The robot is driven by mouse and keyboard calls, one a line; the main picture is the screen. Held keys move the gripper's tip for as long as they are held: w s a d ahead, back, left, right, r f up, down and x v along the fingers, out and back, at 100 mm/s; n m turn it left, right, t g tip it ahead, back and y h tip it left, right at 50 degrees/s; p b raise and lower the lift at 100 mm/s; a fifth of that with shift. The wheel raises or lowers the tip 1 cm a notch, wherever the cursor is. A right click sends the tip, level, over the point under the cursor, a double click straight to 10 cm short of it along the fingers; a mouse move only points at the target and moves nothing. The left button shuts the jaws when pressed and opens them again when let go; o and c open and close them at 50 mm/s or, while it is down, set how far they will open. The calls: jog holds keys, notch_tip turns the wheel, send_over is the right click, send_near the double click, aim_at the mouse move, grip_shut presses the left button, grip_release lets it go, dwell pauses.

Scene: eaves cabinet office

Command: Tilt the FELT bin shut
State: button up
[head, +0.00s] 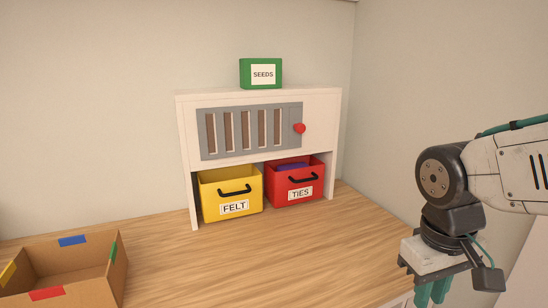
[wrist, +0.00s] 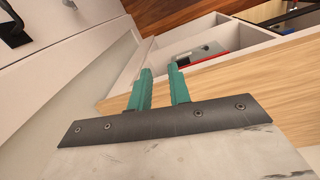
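The yellow FELT bin (head: 214,201) sits in the lower left bay of the white cabinet (head: 318,104) on the desk. It has a black handle and a white FELT label. Its front leans outward and its open top shows, so it is tipped open. My gripper (head: 432,293) is at the lower right in the head view, far to the right of the bin and nearer the camera. In the wrist view, the two teal fingers of my gripper (wrist: 161,70) stand apart with nothing between them. The FELT bin is not in the wrist view.
The red TIES bin (head: 277,190), with something blue inside, leans open beside FELT. Above are a grey slatted panel (head: 218,138) with a red knob (head: 299,128) and a green SEEDS box (head: 246,75). A cardboard box (head: 87,290) stands front left. An open white drawer (wrist: 160,58) lies near my gripper.

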jog(key=s+d+r+m+t+y, duration=0.1)
jog(key=s+d+r+m, duration=0.1)
jog(key=s, duration=0.5)
jog(key=shift+r, duration=0.7)
